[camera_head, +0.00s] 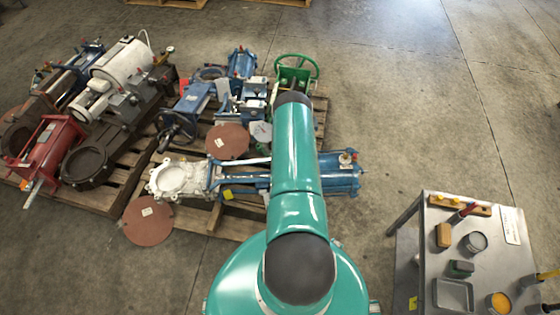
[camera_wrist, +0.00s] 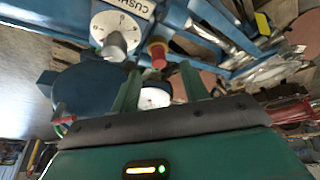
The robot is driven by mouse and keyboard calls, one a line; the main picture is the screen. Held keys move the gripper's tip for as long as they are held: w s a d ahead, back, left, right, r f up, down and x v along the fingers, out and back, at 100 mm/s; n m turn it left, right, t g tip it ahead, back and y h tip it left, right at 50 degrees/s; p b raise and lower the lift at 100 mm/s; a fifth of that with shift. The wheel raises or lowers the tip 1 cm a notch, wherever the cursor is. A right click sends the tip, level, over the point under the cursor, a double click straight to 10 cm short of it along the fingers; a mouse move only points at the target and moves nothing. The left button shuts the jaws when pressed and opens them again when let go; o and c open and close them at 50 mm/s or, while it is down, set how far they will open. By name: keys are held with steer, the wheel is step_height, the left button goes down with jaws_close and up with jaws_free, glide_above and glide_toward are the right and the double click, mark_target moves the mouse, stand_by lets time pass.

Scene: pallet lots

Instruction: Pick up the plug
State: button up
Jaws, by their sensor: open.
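A small red-and-brass fitting, which looks like the plug (camera_wrist: 157,52), stands on a blue cylinder body in the wrist view. It is beside a white dial with a grey knob (camera_wrist: 115,44). My gripper (camera_wrist: 161,70) is open, its two green fingers apart and pointing toward the fitting. The fitting appears just beyond the fingertips, between their lines; I cannot tell the exact distance. A round white-faced gauge (camera_wrist: 154,97) shows between the fingers. In the head view my arm hides the gripper; a small reddish fitting (camera_head: 345,158) shows on the blue cylinder (camera_head: 340,180) right of the arm.
Wooden pallets (camera_head: 215,220) carry blue, white, green and red valves and machines, packed closely around my arm. A brown disc (camera_head: 148,220) leans at the pallet's front. A metal table (camera_head: 425,225) with tools and trays stands at the right. The concrete floor between is clear.

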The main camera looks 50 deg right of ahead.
steer(key=shift+x, duration=1.6)
steer(key=shift+s, duration=0.1)
jaws_close()
